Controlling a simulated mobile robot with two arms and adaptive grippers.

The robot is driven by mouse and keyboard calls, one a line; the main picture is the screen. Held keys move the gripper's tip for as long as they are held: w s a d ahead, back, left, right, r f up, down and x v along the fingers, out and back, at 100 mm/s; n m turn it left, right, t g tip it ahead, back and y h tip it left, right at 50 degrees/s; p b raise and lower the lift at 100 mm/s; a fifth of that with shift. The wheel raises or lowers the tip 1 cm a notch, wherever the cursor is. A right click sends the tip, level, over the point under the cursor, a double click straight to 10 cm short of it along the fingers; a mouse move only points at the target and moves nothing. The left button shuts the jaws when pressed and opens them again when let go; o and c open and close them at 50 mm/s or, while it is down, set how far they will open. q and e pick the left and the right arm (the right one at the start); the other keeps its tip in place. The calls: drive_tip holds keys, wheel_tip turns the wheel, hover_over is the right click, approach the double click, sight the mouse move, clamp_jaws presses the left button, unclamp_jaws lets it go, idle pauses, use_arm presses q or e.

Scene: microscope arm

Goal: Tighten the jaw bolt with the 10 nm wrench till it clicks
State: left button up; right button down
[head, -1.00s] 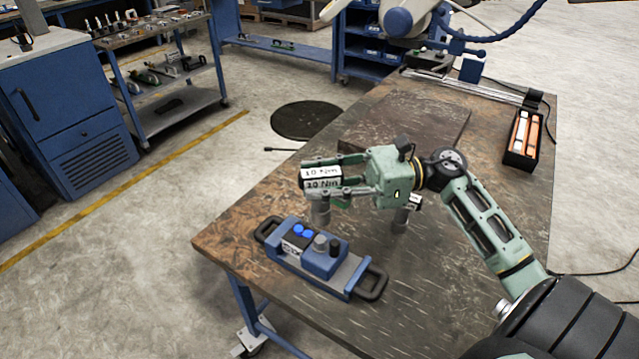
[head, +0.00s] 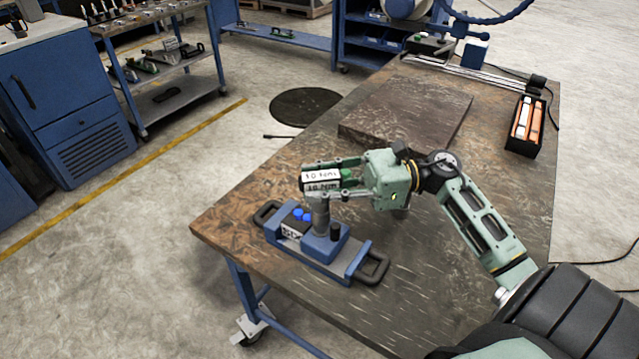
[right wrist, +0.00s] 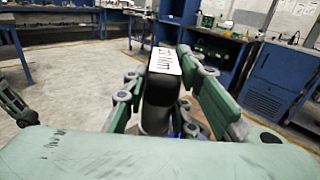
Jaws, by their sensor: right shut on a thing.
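My right gripper (head: 314,181) is shut on the 10 Nm wrench (head: 321,176), a dark body with white "10 Nm" labels and a grey nose pointing down. The wrench stands about upright over the blue jaw fixture (head: 342,266). Its nose meets the top of the fixture's raised block in the picture, where it covers the grey bolt; I cannot tell whether it is fully seated. In the right wrist view the wrench (right wrist: 165,62) is between the fingers (right wrist: 160,88).
The fixture has black handles at both ends and lies near the worn table's (head: 420,270) left edge. A dark plate (head: 410,112) lies farther back. A black tray (head: 524,128) with orange and white items is at the back right.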

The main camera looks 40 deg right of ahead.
idle(0.5)
drive_tip(key=shift+b, duration=0.5)
idle(0.4)
drive_tip(key=shift+b, duration=0.45)
drive_tip(key=shift+r, duration=0.1)
drive_tip(key=shift+f+b, duration=0.5)
drive_tip(key=shift+b, duration=0.1)
drive_tip(key=shift+f+b, duration=0.3)
drive_tip(key=shift+b, duration=0.1)
drive_tip(key=shift+f, duration=0.2)
